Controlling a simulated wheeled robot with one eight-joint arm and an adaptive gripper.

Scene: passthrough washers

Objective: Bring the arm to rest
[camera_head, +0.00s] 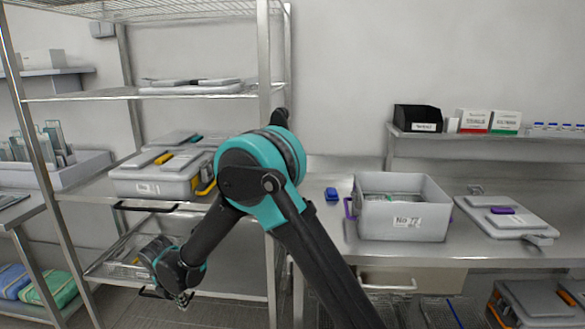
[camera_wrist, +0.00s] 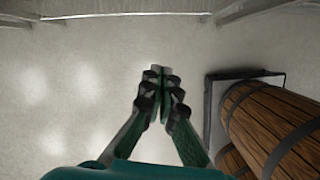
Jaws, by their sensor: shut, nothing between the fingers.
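My arm, black with teal joints, rises from the bottom of the head view and bends down to the left in front of the steel rack. My gripper (camera_head: 184,298) hangs at the arm's low end, beside the wire basket on the rack's lower shelf. In the wrist view my gripper (camera_wrist: 160,72) has its two fingers together with nothing between them. It points over a pale, bare surface. Whether it touches the rack cannot be told.
The steel rack (camera_head: 265,95) carries a lidded grey box (camera_head: 150,188). An open grey bin (camera_head: 400,225) and a flat lid (camera_head: 505,215) lie on the counter at right.

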